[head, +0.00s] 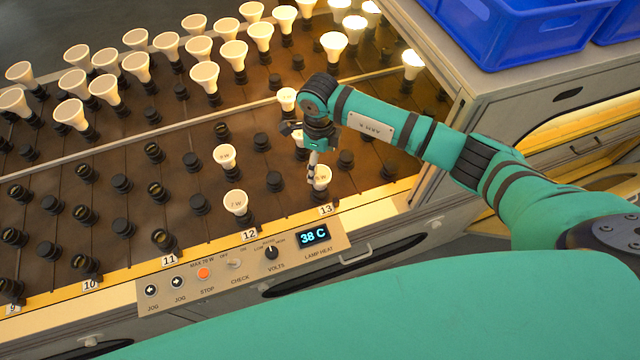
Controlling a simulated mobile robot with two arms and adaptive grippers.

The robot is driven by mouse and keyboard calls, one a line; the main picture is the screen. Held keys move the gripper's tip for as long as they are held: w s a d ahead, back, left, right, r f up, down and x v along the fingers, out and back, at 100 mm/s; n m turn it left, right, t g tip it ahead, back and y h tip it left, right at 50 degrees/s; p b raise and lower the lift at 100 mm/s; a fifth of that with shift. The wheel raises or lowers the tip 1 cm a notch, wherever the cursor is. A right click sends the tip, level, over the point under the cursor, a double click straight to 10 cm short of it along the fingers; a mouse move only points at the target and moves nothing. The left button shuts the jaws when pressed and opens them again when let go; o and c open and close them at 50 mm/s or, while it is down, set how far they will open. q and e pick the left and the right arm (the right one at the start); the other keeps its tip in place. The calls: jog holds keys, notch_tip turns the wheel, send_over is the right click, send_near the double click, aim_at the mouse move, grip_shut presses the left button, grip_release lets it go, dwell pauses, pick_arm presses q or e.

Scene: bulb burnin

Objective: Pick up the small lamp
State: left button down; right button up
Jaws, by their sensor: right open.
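Small white-topped lamps stand in sockets on the dark rack near the front right. One small lamp (322,178) is in the front row by the label 13. My right gripper (313,178) is pointing down at this lamp, open, with its fingers at or just beside the lamp's left side; I cannot tell whether they touch it. Other small lamps are one by label 12 (235,203), one behind it (225,156), one farther back (287,98), and one partly hidden behind my gripper (299,139). My left gripper is not in view.
Larger reflector lamps (204,76) fill the back rows, some lit at the right. Many sockets (123,228) in front are empty. A control panel (240,262) reading 38 C is along the front edge. Blue crates (530,30) stand on a bench at the right.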

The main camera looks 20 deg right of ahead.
aim_at(320, 174)
jog(key=f+b, duration=0.1)
jog(key=f, duration=0.2)
jog(key=f+b, duration=0.2)
jog(key=f, duration=0.1)
jog(key=shift+s+f, duration=0.2)
jog(key=shift+f, duration=0.05)
jog(key=shift+r, duration=0.1)
jog(key=c, duration=1.3)
jog(key=shift+o, duration=0.2)
